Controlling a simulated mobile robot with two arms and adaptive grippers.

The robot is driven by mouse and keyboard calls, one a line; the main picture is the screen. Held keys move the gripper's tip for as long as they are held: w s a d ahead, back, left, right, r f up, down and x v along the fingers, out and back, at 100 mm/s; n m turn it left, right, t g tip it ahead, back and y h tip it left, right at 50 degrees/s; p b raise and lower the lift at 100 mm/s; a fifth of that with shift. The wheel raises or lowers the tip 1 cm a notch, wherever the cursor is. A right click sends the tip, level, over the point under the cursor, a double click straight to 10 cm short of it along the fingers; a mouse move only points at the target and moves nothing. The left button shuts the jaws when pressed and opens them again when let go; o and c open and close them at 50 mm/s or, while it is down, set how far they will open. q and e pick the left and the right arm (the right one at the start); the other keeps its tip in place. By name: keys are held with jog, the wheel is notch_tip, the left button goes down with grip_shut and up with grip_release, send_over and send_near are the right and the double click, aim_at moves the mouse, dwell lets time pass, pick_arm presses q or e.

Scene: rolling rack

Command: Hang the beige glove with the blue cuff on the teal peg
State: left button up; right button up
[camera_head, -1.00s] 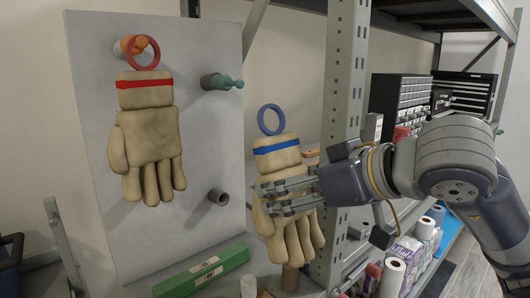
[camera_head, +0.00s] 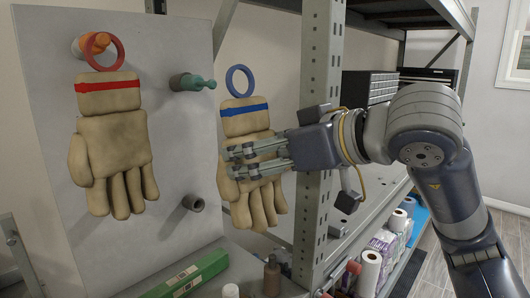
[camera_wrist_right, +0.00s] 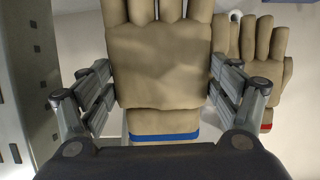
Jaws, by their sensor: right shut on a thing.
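The beige glove with the blue cuff (camera_head: 247,122) hangs fingers down from my right gripper (camera_head: 232,162), with its blue ring (camera_head: 240,80) on top. My right gripper is shut on the glove's palm; in the right wrist view the fingers (camera_wrist_right: 160,85) clasp both sides of the glove (camera_wrist_right: 160,62). The teal peg (camera_head: 195,83) sticks out of the grey board, left of the blue ring and apart from it. My left gripper is not in view.
A red-cuffed beige glove (camera_head: 112,135) hangs by its red ring on the orange peg (camera_head: 92,43). A metal rack post (camera_head: 318,80) stands just right of the held glove. A green box (camera_head: 185,277) lies below.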

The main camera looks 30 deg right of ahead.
jog(key=shift+r, duration=0.1)
jog(key=shift+w+a+p, duration=0.25)
jog(key=shift+w+p, duration=0.05)
jog(key=shift+w, duration=0.6)
jog(key=shift+w+a, duration=0.25)
jog(key=shift+w, duration=0.2)
dwell(0.6)
jog(key=shift+w+a+p, duration=0.25)
jog(key=shift+w+a, duration=0.05)
jog(key=shift+w, duration=0.6)
jog(key=shift+w+a+p, duration=0.25)
jog(key=shift+w+a, duration=0.1)
jog(key=shift+w, duration=0.5)
jog(key=shift+w+a+p, duration=0.25)
jog(key=shift+w+a, duration=0.05)
jog(key=shift+w, duration=0.6)
jog(key=shift+f, duration=0.25)
jog(key=shift+f+b, duration=0.75)
jog(key=shift+b, duration=0.1)
